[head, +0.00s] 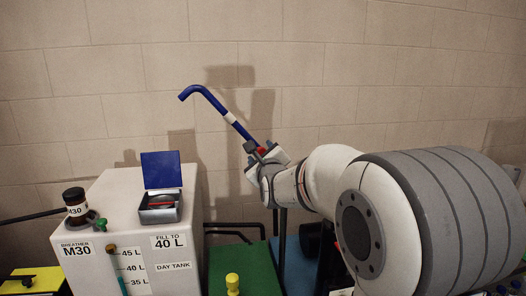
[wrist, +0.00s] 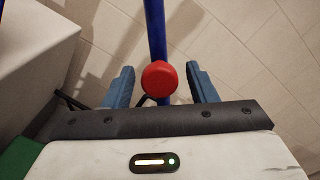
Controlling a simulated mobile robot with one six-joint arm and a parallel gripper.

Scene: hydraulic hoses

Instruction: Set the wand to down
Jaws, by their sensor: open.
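The wand (head: 214,101) is a blue tube with a hooked end and a pale band, slanting up to the left in front of the wall in the head view. A red round knob (wrist: 160,77) shows on or in front of the blue tube (wrist: 155,25) in the wrist view. My gripper (head: 259,150) is at the wand's lower end. In the wrist view my gripper (wrist: 161,72) is open, with a blue finger on each side of the red knob and a visible gap to both. The wand's lower mounting is hidden by my gripper.
A white day tank (head: 125,215) stands left, bearing an open blue-lidded box (head: 161,205) and a dark M30 jar (head: 76,203). A green surface (head: 240,268) with a yellow fitting (head: 232,283) lies at the lower middle. The block wall is close behind.

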